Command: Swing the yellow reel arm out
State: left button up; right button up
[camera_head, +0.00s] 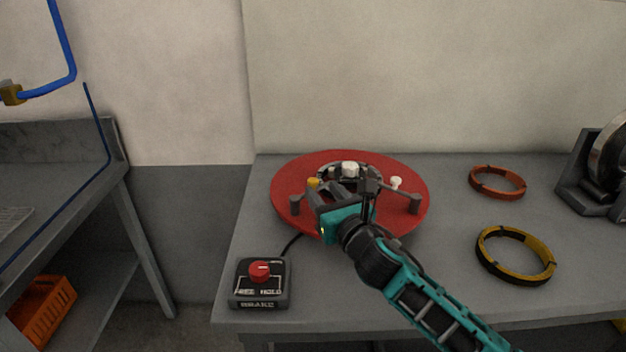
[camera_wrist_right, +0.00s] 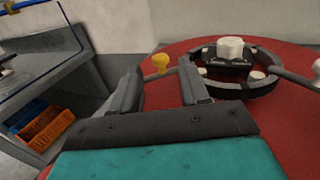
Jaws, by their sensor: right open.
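The red reel disc (camera_head: 288,186) lies flat on the grey workbench, with a dark ring hub and a white central knob (camera_head: 349,169). The yellow knob (camera_head: 313,182) of the reel arm is at the left of the hub, partly beside my gripper. It also shows in the wrist view (camera_wrist_right: 160,62), where a short grey rod joins it towards the hub. My right gripper (camera_head: 335,188) is over the disc, open and empty. In the wrist view its two fingers (camera_wrist_right: 160,76) point at the yellow knob, which appears between and beyond their tips. My left gripper is out of view.
A brake box (camera_head: 259,290) with a red knob stands at the front left of the bench. A white-knobbed arm (camera_head: 396,182) is at the disc's right. An orange coil (camera_head: 497,182), a yellow-black coil (camera_head: 515,255) and a dark machine (camera_head: 592,180) are further right.

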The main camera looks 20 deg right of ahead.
aim_at(315, 183)
jog(key=shift+w+a, duration=0.2)
jog(key=shift+w, duration=1.3)
jog(key=shift+w+a, duration=0.15)
jog(key=shift+w, duration=1.35)
jog(key=shift+c, duration=0.3)
grip_shut()
